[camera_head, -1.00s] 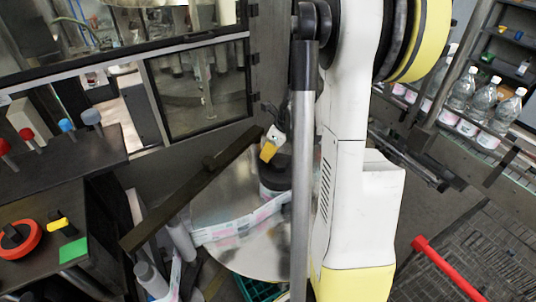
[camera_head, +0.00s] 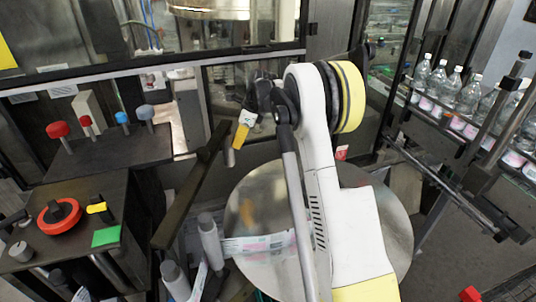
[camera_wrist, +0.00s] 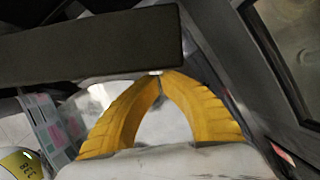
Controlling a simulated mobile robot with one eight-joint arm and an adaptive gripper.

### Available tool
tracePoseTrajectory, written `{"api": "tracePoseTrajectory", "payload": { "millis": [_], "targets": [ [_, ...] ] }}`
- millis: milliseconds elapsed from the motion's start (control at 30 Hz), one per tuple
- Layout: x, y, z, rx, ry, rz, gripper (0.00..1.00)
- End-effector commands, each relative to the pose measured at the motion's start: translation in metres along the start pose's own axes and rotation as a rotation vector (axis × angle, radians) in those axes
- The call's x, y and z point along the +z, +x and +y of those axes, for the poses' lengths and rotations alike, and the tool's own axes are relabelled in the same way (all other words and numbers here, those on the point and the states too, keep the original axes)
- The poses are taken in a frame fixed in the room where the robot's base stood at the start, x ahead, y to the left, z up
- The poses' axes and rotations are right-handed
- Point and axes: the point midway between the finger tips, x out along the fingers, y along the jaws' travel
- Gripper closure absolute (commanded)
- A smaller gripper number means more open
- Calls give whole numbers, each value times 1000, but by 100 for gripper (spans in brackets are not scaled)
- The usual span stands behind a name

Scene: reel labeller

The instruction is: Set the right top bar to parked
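A long dark bar (camera_head: 188,192) stands out at a slant left of the round metal disc (camera_head: 385,215). Its upper end meets a dark pivot piece near the machine front. My gripper (camera_head: 239,138), with yellow fingers, is just right of the bar's upper part. In the wrist view, the bar (camera_wrist: 90,45) crosses the upper left, and its squared end lies beside the fingertips. The two yellow fingers of my gripper (camera_wrist: 161,76) arch together and meet at the tips, with nothing visible between them. Whether the tips touch the bar cannot be told.
A control box with a red knob (camera_head: 60,216) and green patch (camera_head: 106,236) stands at left. Behind it, coloured knobs rise from a dark top. Grey cylinders (camera_head: 210,240) and a label strip (camera_head: 258,245) are below the bar. Bottles (camera_head: 468,92) line a conveyor at right.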

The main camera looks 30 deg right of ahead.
Motion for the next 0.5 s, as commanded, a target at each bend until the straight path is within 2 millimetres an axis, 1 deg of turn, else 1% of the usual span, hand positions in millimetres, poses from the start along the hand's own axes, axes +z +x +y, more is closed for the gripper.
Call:
{"api": "tracePoseTrajectory", "payload": {
  "millis": [33,100,200,300,400,500],
  "targets": [
    [18,8,-2,15,-39,0,100],
    [40,17,-5,34,-87,0,100],
    [67,27,-6,59,-147,0,100],
    [90,36,-5,79,-196,0,100],
    [106,42,-4,93,-235,0,100],
    [118,47,-3,104,-261,0,100]
  ]
}}
